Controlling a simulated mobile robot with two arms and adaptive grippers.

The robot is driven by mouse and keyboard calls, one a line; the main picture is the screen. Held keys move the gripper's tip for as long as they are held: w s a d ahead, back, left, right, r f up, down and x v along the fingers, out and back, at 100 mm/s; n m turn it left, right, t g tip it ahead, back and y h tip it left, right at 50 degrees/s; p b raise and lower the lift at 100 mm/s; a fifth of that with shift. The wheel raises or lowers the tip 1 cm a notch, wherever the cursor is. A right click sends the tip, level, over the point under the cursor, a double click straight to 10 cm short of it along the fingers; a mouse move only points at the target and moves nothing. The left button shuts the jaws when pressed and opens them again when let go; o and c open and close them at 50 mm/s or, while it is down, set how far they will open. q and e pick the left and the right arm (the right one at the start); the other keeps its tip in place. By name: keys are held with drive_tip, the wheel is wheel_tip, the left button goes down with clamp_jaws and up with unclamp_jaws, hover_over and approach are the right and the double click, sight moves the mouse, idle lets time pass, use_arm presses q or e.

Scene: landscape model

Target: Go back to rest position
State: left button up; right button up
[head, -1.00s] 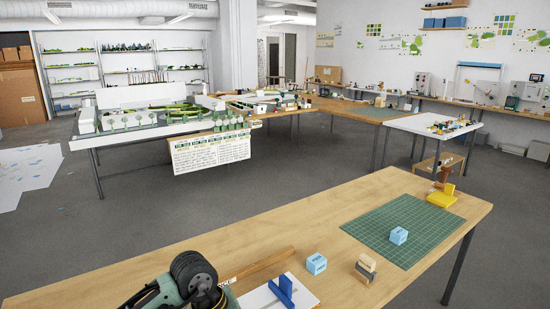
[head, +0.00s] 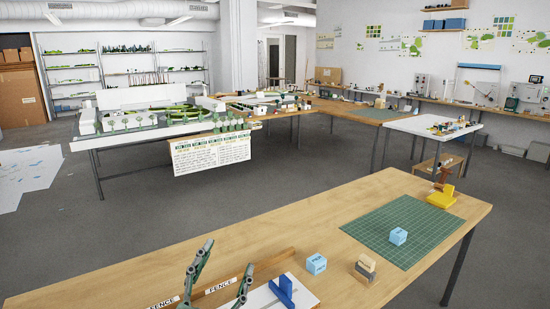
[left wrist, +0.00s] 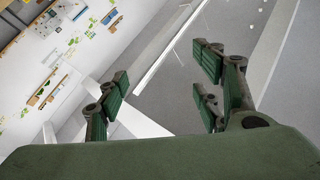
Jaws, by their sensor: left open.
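My left gripper (head: 227,262) shows at the bottom of the head view, its green-and-black fingers pointing up and spread apart. It is open, with nothing between the fingers. The left wrist view also shows the open left gripper (left wrist: 160,78), with floor and wall beyond the gap. It appears in front of the left part of the near wooden table (head: 390,200); its exact height above the table cannot be told. My right gripper is not in view.
Blue cubes (head: 316,264), a wood-and-dark block (head: 365,268) and a green cutting mat (head: 385,222) lie further right. Grey floor (head: 300,170) is clear behind.

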use_arm(q)
drive_tip(key=s+a+f+n+g+y, duration=0.2)
drive_tip(key=s+a+f+g, duration=0.15)
drive_tip(key=f, duration=0.35)
drive_tip(key=s+a+f+n+g+y, duration=0.2)
drive_tip(key=s+a+f+g+y, duration=0.15)
drive_tip(key=f, duration=0.35)
drive_tip(key=s+a+f+n+g+y, duration=0.2)
drive_tip(key=a+f+n, duration=0.15)
drive_tip(key=f, duration=0.35)
drive_tip(key=s+f+m+g+h, duration=0.1)
drive_tip(key=s+f+g, duration=0.35)
drive_tip(key=s, duration=0.45)
drive_tip(key=s+f+m+g+h, duration=0.1)
drive_tip(key=s+f+g, duration=0.35)
drive_tip(key=s, duration=0.55)
wheel_tip(320, 180, down, 27)
drive_tip(key=s+a+f+g+b, duration=0.1)
drive_tip(key=s+a+f, duration=0.2)
drive_tip(key=s+f, duration=1.4)
drive_tip(key=shift+s+a+f+g, duration=0.15)
drive_tip(key=shift+s+f+g, duration=0.05)
drive_tip(key=shift+s+g, duration=0.25)
drive_tip(key=shift+y, duration=0.25)
